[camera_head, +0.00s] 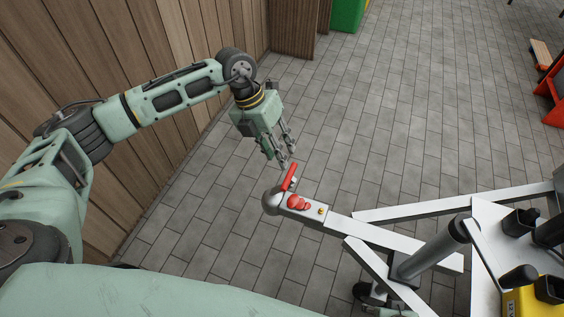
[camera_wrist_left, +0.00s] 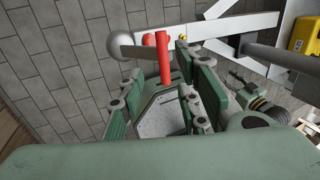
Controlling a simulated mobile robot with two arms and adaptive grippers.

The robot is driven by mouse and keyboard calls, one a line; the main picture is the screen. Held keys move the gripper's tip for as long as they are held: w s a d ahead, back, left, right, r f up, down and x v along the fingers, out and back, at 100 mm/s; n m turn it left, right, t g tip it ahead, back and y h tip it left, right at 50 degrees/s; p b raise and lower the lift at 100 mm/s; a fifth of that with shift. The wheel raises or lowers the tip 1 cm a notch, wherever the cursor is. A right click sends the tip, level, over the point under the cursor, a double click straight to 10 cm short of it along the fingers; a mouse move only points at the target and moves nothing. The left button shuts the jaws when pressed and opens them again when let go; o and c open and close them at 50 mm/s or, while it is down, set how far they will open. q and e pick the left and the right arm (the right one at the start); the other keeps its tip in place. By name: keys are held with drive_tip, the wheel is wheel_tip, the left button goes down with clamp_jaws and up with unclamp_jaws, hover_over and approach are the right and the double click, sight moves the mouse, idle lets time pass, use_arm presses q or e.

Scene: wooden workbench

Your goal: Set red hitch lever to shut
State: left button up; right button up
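The red hitch lever (camera_head: 290,177) stands raised and tilted on the silver trailer coupling, above the rounded grey coupling head (camera_head: 271,201). A second red part (camera_head: 298,202) sits on the coupling behind it. My left gripper (camera_head: 286,159) points down at the lever's upper end. In the left wrist view the lever (camera_wrist_left: 164,58) shows between the spread green finger pads of the gripper (camera_wrist_left: 156,72); the fingers look open, and contact cannot be told. What seems to be my right gripper (camera_wrist_left: 240,88) shows small at the right of that view; its opening is unclear.
The silver trailer frame (camera_head: 400,209) spreads to the right with a grey jockey tube (camera_head: 434,248) and a yellow box (camera_head: 523,302). A wooden wall (camera_head: 130,60) runs along the left. The paved floor (camera_head: 400,100) beyond the coupling is clear.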

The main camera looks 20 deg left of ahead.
sight(288, 174)
use_arm(q)
drive_tip(key=x, duration=0.5)
drive_tip(key=shift+s+d+f+b, duration=0.15)
drive_tip(key=shift+d+f+b, duration=0.1)
drive_tip(key=shift+b, duration=0.1)
drive_tip(key=shift+d+f, duration=0.3)
drive_tip(key=shift+f, duration=0.3)
use_arm(e)
drive_tip(key=shift+w+r, duration=0.15)
drive_tip(key=shift+r, duration=0.65)
drive_tip(key=shift+w+r, duration=0.15)
drive_tip(key=shift+r, duration=0.65)
use_arm(q)
drive_tip(key=shift+c, duration=0.4)
clamp_jaws()
